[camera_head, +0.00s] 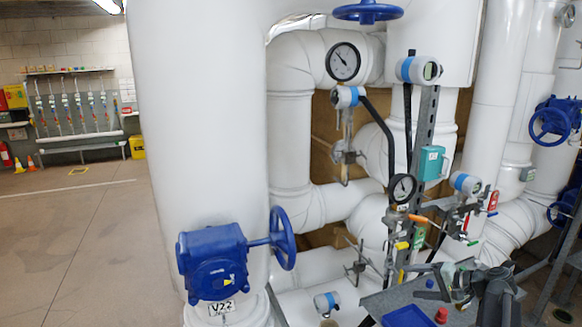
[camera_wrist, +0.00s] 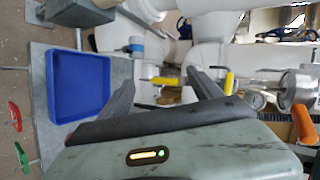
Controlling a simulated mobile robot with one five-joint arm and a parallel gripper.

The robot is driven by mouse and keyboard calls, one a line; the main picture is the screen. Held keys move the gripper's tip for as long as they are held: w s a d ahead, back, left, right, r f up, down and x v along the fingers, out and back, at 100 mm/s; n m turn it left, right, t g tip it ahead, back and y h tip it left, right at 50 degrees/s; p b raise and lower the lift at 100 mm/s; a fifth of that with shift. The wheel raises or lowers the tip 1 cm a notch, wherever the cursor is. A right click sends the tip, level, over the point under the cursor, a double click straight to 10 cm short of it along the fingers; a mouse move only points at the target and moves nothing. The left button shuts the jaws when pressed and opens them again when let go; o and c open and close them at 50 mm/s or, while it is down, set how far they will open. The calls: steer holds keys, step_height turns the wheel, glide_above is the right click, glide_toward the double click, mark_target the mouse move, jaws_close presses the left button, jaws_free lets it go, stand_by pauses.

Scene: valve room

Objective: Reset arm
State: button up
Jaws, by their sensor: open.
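My gripper (camera_head: 428,282) is at the lower right of the head view, above a grey work surface and near the pipework. In the wrist view, its two dark fingers (camera_wrist: 162,82) stand well apart, with nothing held between them. A yellow handle (camera_wrist: 165,81) shows in the gap beyond the fingers, and another yellow piece (camera_wrist: 229,83) shows just past the right finger. I cannot tell how far away these are. The grey-green gripper body fills the lower part of the wrist view.
A blue tray (camera_head: 405,317) lies on the grey surface below my gripper; it also shows in the wrist view (camera_wrist: 80,85). A post with gauges and an orange handle (camera_head: 418,218) stands close by. A blue valve (camera_head: 213,262) is on the left pipe. Open floor (camera_head: 70,240) lies left.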

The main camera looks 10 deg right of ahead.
steer(key=s+a+f+n+g+h, duration=0.2)
steer(key=s+a+f+n+g, duration=0.1)
steer(key=a, duration=0.7)
steer(key=s+a+f+n+g+h, duration=0.3)
steer(key=a+f, duration=0.1)
steer(key=a, duration=0.7)
steer(key=s+a+f+n+g+h+p, duration=0.1)
steer(key=s+a+f+n+g+h, duration=0.1)
steer(key=a, duration=0.8)
steer(key=shift+s+a+f+n+g, duration=0.2)
steer(key=shift+s+f+n+g, duration=0.45)
steer(key=shift+f+n, duration=0.2)
steer(key=shift+d, duration=0.1)
